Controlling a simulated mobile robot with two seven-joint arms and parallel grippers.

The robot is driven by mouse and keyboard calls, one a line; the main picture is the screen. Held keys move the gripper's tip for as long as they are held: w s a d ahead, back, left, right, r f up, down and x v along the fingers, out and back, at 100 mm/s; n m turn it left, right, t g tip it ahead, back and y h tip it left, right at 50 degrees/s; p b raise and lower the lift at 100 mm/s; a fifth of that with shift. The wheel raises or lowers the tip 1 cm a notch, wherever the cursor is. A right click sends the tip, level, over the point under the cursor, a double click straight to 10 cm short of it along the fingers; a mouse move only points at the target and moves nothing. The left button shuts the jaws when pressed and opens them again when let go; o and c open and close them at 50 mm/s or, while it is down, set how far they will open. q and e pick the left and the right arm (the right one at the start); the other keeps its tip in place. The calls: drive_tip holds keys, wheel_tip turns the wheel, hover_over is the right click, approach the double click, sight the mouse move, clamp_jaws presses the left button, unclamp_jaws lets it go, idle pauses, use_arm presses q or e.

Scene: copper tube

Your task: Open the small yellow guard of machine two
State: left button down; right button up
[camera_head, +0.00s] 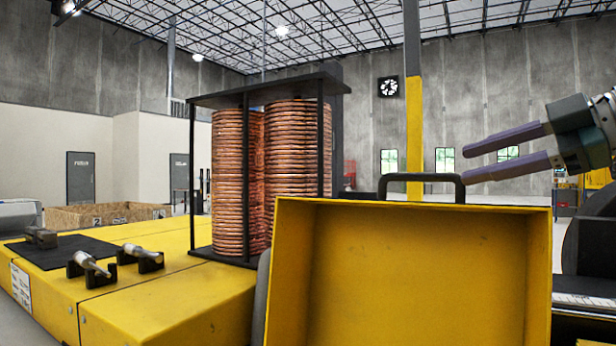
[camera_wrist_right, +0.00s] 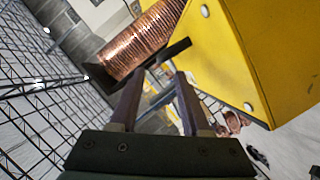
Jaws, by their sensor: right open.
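The yellow guard (camera_head: 410,270) stands raised in front of me in the head view, its hollow inner side facing me. A black handle (camera_head: 420,179) shows above its top edge. My right gripper (camera_head: 466,166) is open and empty, at the upper right of the guard, fingers pointing left. Its fingertips appear apart from the handle. In the right wrist view the yellow guard (camera_wrist_right: 235,50) fills the upper right, beyond the open fingers of my right gripper (camera_wrist_right: 160,73). My left gripper is not in view.
A black rack with copper tube coils (camera_head: 230,180) stands left of the guard on a yellow machine bed (camera_head: 160,300). Small metal fittings (camera_head: 90,263) sit on the bed. A yellow and grey post (camera_head: 413,110) rises behind. The air above the guard looks clear.

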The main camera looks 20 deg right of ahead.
sight(435, 175)
drive_tip(key=p+x, duration=0.4)
drive_tip(key=x, duration=0.4)
drive_tip(key=shift+r, duration=0.1)
drive_tip(key=shift+w+a+f, duration=0.2)
drive_tip(key=shift+w+f, duration=0.05)
drive_tip(key=shift+w, duration=0.05)
drive_tip(key=shift+c, duration=0.2)
drive_tip(key=c, duration=0.6)
clamp_jaws()
